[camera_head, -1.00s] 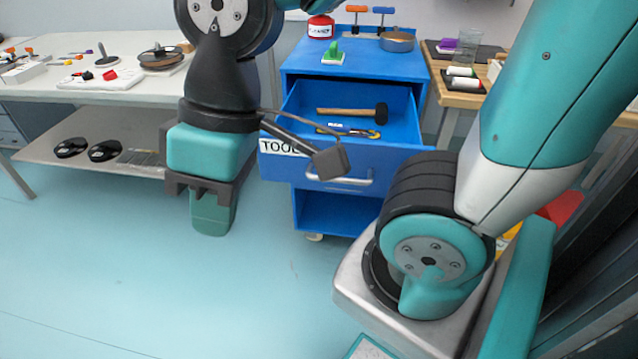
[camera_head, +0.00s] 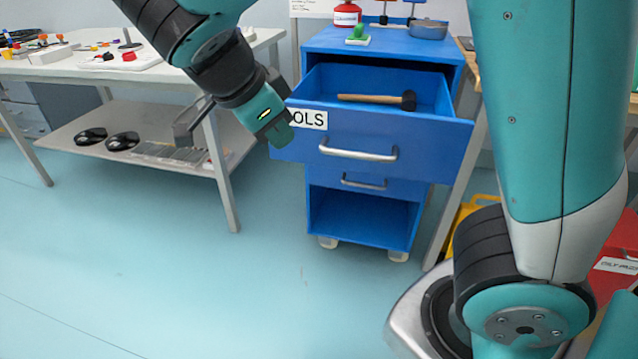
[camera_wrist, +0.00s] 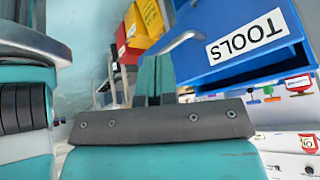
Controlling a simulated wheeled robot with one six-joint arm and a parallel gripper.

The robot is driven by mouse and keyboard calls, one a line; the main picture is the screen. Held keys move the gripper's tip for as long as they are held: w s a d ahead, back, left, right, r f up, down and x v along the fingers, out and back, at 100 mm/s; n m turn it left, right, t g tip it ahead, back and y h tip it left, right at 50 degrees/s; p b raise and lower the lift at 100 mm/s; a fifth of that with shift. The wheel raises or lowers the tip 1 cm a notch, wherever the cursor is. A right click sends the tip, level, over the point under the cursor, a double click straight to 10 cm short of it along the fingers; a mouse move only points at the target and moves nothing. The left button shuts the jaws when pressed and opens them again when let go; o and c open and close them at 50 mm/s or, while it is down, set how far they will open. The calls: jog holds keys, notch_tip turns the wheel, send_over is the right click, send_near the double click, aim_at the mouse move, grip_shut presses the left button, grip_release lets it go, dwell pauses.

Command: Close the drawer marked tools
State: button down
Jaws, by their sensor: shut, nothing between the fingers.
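The blue tools drawer (camera_head: 437,149) stands pulled out of a blue wheeled cabinet (camera_head: 385,41). Its front carries a white label, partly covered by my gripper, and a silver bar handle (camera_head: 358,152). A mallet (camera_head: 378,99) lies inside. My gripper (camera_head: 283,134) is shut and empty, at the left end of the drawer front, over the label's left part. In the wrist view the shut fingers (camera_wrist: 153,78) point toward the drawer front, with the full TOOLS label (camera_wrist: 247,40) upside down to their right. I cannot tell whether the fingers touch the drawer.
A second, shut drawer with a handle (camera_head: 364,183) and an open shelf (camera_head: 362,218) lie below. A white table (camera_head: 140,80) stands at the left, its lower shelf holding dark objects. Red and yellow bins (camera_wrist: 140,25) show in the wrist view. The floor in front is clear.

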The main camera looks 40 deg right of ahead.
jog(key=w+d+f+m+h+b, duration=0.2)
jog(key=d+f+m+b, duration=0.3)
jog(key=d+f+m, duration=0.2)
jog(key=shift+w+d+f+g, duration=0.25)
jog(key=shift+d+f+g, duration=0.15)
jog(key=shift+d+f, duration=0.5)
jog(key=shift+d+r, duration=0.1)
jog(key=shift+d, duration=0.05)
